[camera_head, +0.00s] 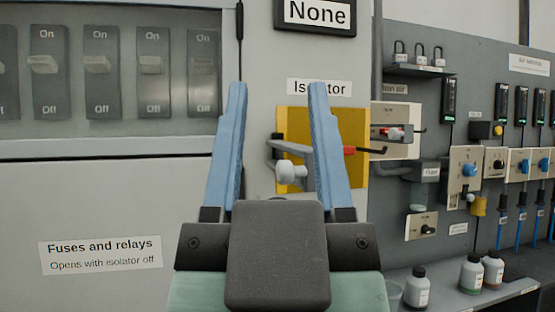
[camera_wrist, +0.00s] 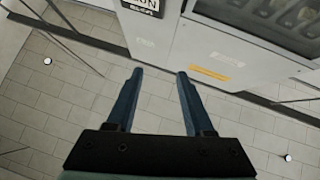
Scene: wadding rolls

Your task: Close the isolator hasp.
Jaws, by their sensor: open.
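The isolator is a yellow plate (camera_head: 352,177) under the "Isolator" label (camera_head: 319,87) in the head view. A grey metal piece (camera_head: 288,148), seemingly part of the hasp, juts from the plate's left side, with a pale rounded knob (camera_head: 291,172) below it. A red part with a black hooked rod (camera_head: 368,150) shows at the plate's right. My gripper (camera_head: 278,90) is open and empty, with its blue fingers in front of the plate in the picture. The right finger hides part of the isolator. I cannot tell whether the hasp is shut. My gripper also shows open in the wrist view (camera_wrist: 159,74).
The fuses and relays door (camera_head: 100,200) and a window over several switches (camera_head: 152,65) are on the left. A grey panel with switches, padlocks (camera_head: 421,55) and tools is on the right, above a shelf with bottles (camera_head: 417,288). Tiled floor (camera_wrist: 60,100) fills much of the wrist view.

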